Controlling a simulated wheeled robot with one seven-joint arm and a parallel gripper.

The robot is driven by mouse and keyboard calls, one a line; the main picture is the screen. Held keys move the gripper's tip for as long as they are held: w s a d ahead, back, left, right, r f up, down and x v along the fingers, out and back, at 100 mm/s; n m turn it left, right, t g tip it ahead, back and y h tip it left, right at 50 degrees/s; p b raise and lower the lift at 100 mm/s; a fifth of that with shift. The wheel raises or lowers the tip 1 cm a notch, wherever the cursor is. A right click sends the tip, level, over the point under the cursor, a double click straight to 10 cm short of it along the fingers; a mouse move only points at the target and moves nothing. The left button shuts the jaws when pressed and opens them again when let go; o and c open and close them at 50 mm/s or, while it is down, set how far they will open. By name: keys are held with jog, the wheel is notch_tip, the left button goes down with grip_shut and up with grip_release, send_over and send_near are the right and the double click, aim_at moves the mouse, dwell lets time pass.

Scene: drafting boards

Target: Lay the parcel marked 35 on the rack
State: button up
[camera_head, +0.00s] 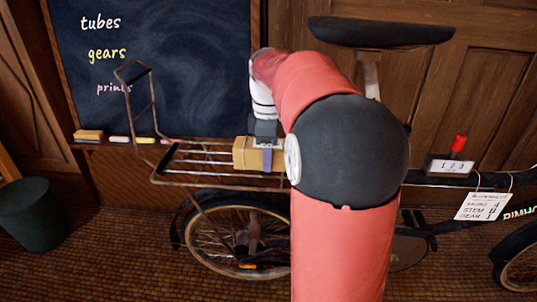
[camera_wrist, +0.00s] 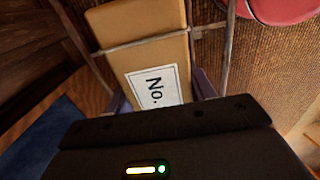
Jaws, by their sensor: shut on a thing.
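A tan box-shaped parcel (camera_head: 246,153) is at the right end of the bicycle's wire rack (camera_head: 200,161). My gripper (camera_head: 265,157) is shut on it from above. In the wrist view the parcel (camera_wrist: 145,62) lies between purple fingers (camera_wrist: 162,92), with a white label reading "No."; its number is hidden by the gripper body. A thin rack bar (camera_wrist: 140,43) crosses in front of the parcel in that view. The parcel appears level and at rack height; whether it rests on the bars I cannot tell. My arm hides the area right of it.
The rack has a raised hoop (camera_head: 134,73) at its left end, and its middle bars look bare. The bicycle saddle (camera_head: 380,31) stands right of my wrist. A chalkboard (camera_head: 180,70) with a chalk ledge is behind. A dark bin (camera_head: 33,213) stands at left.

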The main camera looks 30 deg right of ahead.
jog(key=shift+r, duration=0.1)
jog(key=o, duration=1.3)
notch_tip(320, 180, up, 12)
jog(key=p, duration=0.3)
jog(key=shift+p, duration=0.3)
